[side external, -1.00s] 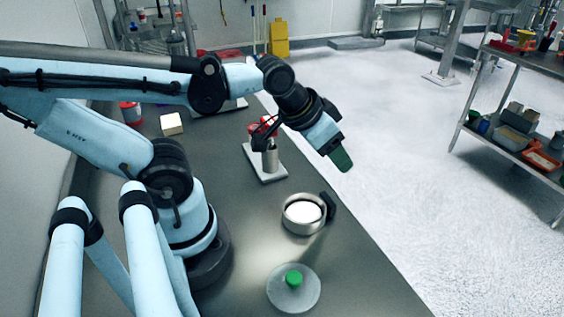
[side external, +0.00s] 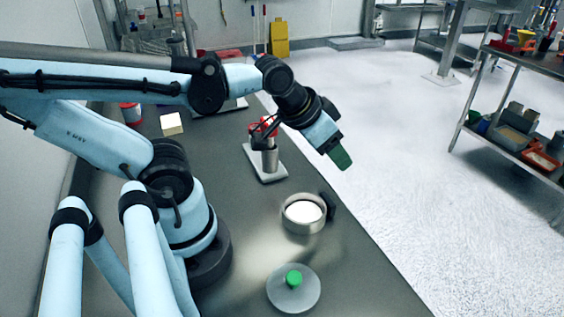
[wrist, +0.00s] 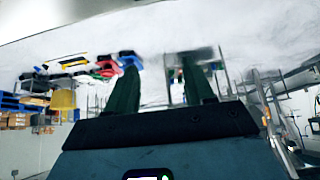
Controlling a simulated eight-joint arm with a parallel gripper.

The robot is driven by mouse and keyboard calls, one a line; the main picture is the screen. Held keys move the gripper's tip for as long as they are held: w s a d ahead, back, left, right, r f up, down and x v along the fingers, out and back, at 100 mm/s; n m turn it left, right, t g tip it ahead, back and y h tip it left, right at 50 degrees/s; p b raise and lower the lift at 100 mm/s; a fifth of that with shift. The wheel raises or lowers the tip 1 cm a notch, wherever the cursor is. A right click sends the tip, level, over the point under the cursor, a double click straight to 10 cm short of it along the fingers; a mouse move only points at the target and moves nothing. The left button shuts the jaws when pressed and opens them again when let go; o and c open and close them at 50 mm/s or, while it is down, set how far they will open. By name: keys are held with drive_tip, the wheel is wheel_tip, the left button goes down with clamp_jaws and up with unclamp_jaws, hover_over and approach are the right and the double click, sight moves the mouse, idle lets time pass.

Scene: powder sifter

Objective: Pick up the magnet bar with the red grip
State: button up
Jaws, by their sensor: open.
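A round metal pan (side external: 291,223) with white powder and a dark side handle stands nearer on the bench (side external: 245,262). A grey disc lid (side external: 310,296) with a green knob lies in front. A pale block (side external: 171,124) and red-white jar (side external: 131,113) stand at the back left.

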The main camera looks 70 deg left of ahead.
idle(0.4)
drive_tip(key=o, duration=0.4)
drive_tip(key=shift+c, duration=0.2)
wheel_tip(320, 180, up, 9)
drive_tip(key=g, duration=0.7)
hover_over(269, 120)
drive_tip(key=w, duration=0.1)
wheel_tip(269, 120, down, 7)
drive_tip(key=shift+s+a, duration=0.1)
drive_tip(key=shift+s+f, duration=0.2)
drive_tip(key=shift+f, duration=1.1)
drive_tip(key=shift+s+f, duration=0.2)
drive_tip(key=shift+f, duration=1.1)
